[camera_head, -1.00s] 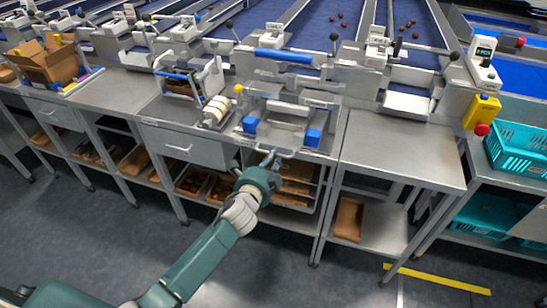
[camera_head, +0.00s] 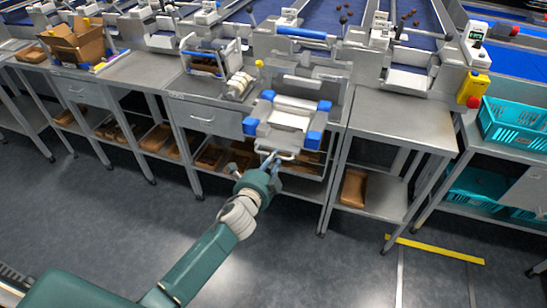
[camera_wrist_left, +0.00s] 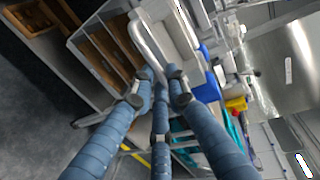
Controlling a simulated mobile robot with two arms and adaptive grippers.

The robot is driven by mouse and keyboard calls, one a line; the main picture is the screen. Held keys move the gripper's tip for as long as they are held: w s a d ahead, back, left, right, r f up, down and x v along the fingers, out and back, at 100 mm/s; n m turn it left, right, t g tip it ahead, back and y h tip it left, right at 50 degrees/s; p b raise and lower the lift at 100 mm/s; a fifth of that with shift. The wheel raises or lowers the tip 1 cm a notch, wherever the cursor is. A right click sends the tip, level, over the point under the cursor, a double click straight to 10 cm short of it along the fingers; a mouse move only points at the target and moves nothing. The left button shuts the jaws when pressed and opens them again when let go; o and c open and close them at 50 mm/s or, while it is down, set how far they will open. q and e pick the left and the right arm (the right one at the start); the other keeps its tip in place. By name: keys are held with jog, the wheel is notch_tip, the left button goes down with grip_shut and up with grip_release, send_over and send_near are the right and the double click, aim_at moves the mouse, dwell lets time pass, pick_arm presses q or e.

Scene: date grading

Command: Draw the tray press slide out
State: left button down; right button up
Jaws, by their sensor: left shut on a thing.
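The tray press slide (camera_head: 287,138) is a grey frame with blue corner blocks, holding a pale tray (camera_head: 291,121). It stands out past the front edge of the workbench in the head view. A bent metal bar handle (camera_head: 287,156) is on its front; the handle also shows in the wrist view (camera_wrist_left: 147,44). My left gripper (camera_head: 271,163) is at the handle's left part, its blue fingers (camera_wrist_left: 159,85) shut on the bar. The exact finger contact is partly hidden. My right gripper is not in view.
A shelf with brown trays (camera_head: 208,157) lies below the bench, close to my gripper. A drawer (camera_head: 203,118) is to the left and a bare steel table (camera_head: 395,128) to the right. A yellow box with a red button (camera_head: 474,89) and teal crates (camera_head: 515,125) stand farther right. The floor in front is clear.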

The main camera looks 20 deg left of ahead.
pick_arm(q)
jog(key=c, duration=1.7)
grip_release()
jog(key=shift+w, duration=0.1)
jog(key=v, duration=1.2)
jog(key=shift+f, duration=0.1)
jog(key=s+a+f+n+g, duration=0.1)
jog(key=s+f+n+g, duration=0.3)
jog(key=f, duration=0.8)
jog(key=s+a+f+n+g, duration=0.1)
jog(key=s+f, duration=0.5)
jog(key=f, duration=0.6)
jog(key=s+a+f+n+g, duration=0.1)
jog(key=s+f+n+g, duration=0.2)
jog(key=s+f, duration=0.55)
jog(key=s+f+n+g, duration=0.2)
jog(key=s+f, duration=0.4)
jog(key=s, duration=0.3)
jog(key=s+f+n+g, duration=0.2)
jog(key=s+f+n, duration=0.1)
jog(key=s+f, duration=0.4)
jog(key=s+f+n+g, duration=0.2)
jog(key=s+f, duration=0.4)
jog(key=s, duration=0.6)
jog(key=shift+s+a+f+n+g+y, duration=0.1)
jog(key=shift+a+f+n+g+y, duration=0.2)
jog(key=shift+a+n, duration=0.15)
